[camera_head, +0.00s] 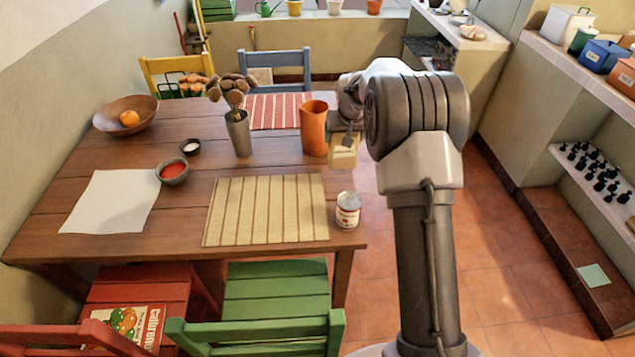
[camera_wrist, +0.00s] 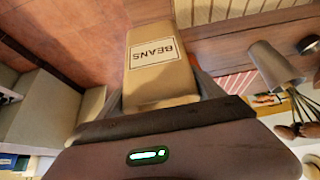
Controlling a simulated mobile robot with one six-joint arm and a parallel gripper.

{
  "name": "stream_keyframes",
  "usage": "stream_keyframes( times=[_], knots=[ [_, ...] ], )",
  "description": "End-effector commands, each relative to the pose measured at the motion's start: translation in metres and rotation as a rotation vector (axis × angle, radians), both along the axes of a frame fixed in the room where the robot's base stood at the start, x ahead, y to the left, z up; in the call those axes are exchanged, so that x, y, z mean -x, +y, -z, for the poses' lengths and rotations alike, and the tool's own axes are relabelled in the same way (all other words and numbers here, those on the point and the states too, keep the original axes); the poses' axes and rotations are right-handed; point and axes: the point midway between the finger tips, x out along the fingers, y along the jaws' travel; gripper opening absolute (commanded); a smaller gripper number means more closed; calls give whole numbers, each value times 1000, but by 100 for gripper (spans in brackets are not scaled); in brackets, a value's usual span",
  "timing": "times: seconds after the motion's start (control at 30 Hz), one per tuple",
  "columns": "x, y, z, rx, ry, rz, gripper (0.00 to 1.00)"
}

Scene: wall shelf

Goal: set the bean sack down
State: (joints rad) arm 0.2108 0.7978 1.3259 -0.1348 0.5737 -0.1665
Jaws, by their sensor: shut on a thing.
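My gripper (camera_head: 347,138) is shut on the bean sack (camera_head: 344,153), a tan block-like sack with a white label. In the wrist view the sack (camera_wrist: 160,80) sits between the fingers, its label reading "BEANS" upside down. The sack hangs in the air by the right edge of the wooden table (camera_head: 185,225), just right of the orange pitcher (camera_head: 314,130). Whether any of it is over the tabletop, I cannot tell. My arm hides part of the floor behind it.
A metal vase (camera_head: 238,136) with brown flowers stands left of the pitcher. A slatted mat (camera_head: 265,210) and a can (camera_head: 347,210) are at the near right of the table. Bowls and a white sheet (camera_head: 110,201) lie left. A shelf (camera_head: 600,187) with dark pieces is right.

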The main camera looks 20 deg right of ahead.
Motion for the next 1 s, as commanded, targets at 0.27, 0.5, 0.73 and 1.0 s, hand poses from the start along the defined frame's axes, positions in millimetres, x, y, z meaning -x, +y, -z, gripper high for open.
stream_keyframes(
  times=[0.27,0.5,0.73,1.0],
  knots=[
    [0,0,60,-1,1,1,13],
    [0,0,100,0,0,-1,13],
    [0,0,98,0,0,0,13],
    [1,0,100,0,1,0,99]
  ],
)
